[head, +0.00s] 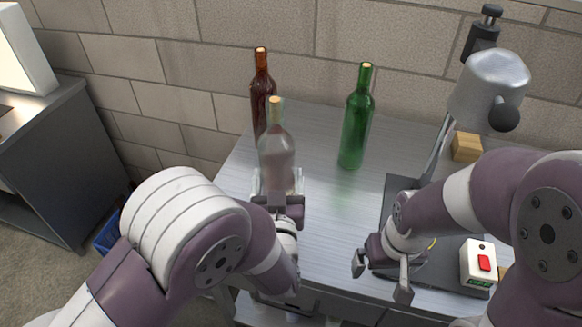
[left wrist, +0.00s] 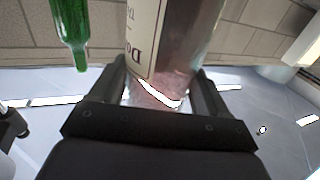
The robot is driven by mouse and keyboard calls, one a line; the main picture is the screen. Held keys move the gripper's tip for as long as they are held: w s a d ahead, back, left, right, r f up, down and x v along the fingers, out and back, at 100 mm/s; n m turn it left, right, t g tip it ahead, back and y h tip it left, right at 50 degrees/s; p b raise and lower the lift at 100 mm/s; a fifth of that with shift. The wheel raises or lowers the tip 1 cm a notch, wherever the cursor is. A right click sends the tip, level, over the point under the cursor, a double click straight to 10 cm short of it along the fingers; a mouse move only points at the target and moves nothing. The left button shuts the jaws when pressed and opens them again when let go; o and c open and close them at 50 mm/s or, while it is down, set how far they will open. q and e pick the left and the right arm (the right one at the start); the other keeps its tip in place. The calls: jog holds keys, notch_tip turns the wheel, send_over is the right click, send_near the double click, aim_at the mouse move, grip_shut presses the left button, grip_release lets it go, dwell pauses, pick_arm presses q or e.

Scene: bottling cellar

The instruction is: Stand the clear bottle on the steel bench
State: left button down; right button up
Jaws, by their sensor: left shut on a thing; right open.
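The clear bottle (head: 277,152), corked and with a pale label, is upright in the head view, at the left part of the steel bench (head: 310,225). My left gripper (head: 278,188) is shut on its lower part. In the left wrist view the clear bottle (left wrist: 172,45) stands between the two fingers of my left gripper (left wrist: 165,92), its label partly showing. I cannot tell whether its base touches the bench. My right gripper (head: 381,277) is open and empty, over the bench's front right part.
A brown bottle (head: 262,90) stands close behind the clear one. A green bottle (head: 356,125) stands to the right; it also shows in the left wrist view (left wrist: 70,32). A lever device (head: 487,90), wooden block (head: 467,147) and red-switch box (head: 478,262) occupy the right side.

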pick_arm(q)
jog(key=shift+w+f, duration=0.1)
jog(key=shift+f, duration=1.45)
pick_arm(e)
jog(key=shift+w+f, duration=0.1)
jog(key=shift+f, duration=0.05)
pick_arm(q)
jog(key=shift+f+b, duration=0.25)
jog(key=shift+b, duration=0.1)
pick_arm(e)
jog(key=shift+f, duration=0.25)
pick_arm(q)
grip_release()
jog(key=shift+f, duration=0.1)
pick_arm(e)
jog(key=shift+r, duration=0.15)
